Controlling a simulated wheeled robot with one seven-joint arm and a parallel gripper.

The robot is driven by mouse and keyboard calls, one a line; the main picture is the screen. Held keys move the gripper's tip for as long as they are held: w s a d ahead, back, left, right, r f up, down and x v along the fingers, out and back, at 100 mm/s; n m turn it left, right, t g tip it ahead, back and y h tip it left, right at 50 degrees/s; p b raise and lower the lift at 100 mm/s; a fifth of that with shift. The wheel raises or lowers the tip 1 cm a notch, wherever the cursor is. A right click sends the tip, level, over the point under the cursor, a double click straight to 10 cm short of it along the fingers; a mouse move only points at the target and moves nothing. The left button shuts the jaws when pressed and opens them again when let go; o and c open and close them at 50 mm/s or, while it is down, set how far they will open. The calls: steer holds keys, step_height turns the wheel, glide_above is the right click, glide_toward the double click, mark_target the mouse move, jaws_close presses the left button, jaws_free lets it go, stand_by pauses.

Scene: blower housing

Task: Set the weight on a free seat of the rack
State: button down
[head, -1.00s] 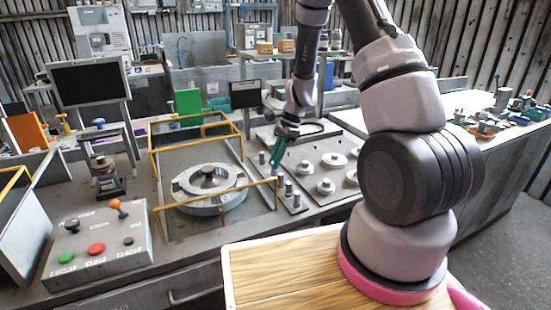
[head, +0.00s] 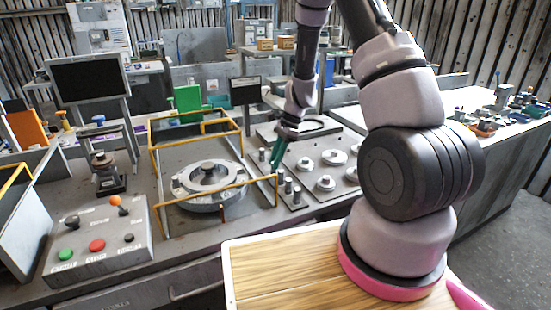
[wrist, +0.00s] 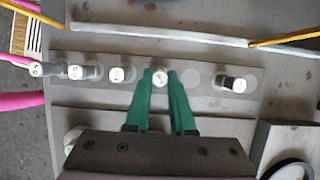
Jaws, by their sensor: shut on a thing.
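My gripper (wrist: 160,76) has green fingers. They are shut on a small weight with a pale marked top (wrist: 160,78). The rack (wrist: 62,57) is a grey strip below with several similar weights standing along it. Three weights are left of the held one, and one weight (wrist: 238,84) is to the right. Between the held weight and that right one is a pale round empty seat (wrist: 191,79). I cannot tell whether the held weight touches the rack. In the head view, my gripper (head: 277,157) is over the far part of the rack (head: 296,205); the held weight is hard to make out.
A yellow-framed fixture with a round metal housing (head: 212,203) stands left of the rack. A plate with several round discs (head: 326,183) lies to the right. A control box with buttons (head: 97,246) is at the front left. Neighbouring weights stand close to my fingers.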

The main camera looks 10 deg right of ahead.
steer(key=c, duration=0.7)
jaws_free()
steer(key=shift+r, duration=0.1)
steer(key=shift+r, duration=3.65)
steer(key=shift+r, duration=0.1)
